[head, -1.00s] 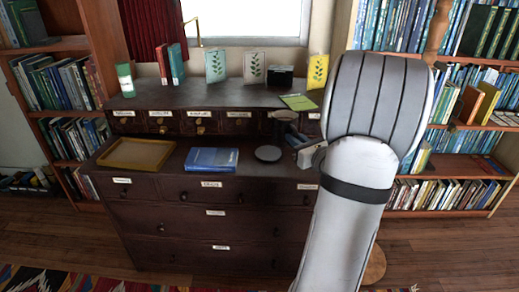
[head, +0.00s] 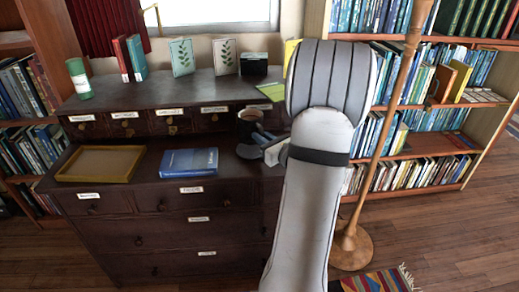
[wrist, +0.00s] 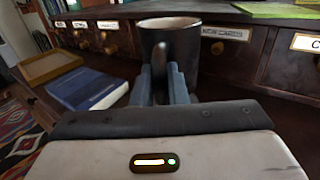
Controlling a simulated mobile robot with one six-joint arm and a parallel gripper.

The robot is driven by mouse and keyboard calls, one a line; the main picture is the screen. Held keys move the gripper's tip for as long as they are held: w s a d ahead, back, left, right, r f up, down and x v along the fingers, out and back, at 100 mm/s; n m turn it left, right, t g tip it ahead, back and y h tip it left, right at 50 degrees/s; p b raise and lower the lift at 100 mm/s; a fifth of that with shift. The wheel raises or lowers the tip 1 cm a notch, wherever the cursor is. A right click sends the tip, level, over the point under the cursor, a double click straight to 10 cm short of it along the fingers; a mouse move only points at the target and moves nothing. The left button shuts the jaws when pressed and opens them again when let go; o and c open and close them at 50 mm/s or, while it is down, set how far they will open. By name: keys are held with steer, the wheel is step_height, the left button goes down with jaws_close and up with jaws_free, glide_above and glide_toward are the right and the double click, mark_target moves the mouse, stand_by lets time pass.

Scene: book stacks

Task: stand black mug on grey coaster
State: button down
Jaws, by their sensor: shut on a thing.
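The black mug (head: 249,124) is upright, with a brown inside showing. It also shows in the wrist view (wrist: 184,44), its handle side toward me. My gripper (head: 262,138) is shut on the mug, and in the wrist view its two fingers (wrist: 163,74) are on the handle side. The grey coaster (head: 246,152) lies on the dark desk top, just below the mug in the head view. The gripper covers part of its right side. I cannot tell how high the mug is above it. The coaster is hidden in the wrist view.
A blue book (head: 189,162) lies left of the coaster, and a yellow-brown tray (head: 101,163) lies farther left. A raised back shelf with labelled drawers (head: 168,111) stands behind the mug. It carries a green-and-white tumbler (head: 79,78), cards and a black box (head: 254,64).

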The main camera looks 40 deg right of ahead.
step_height(320, 180, down, 4)
steer(key=shift+a+r+b, duration=0.1)
steer(key=shift+b, duration=0.45)
steer(key=c, duration=1.4)
jaws_free()
steer(key=shift+c, duration=0.2)
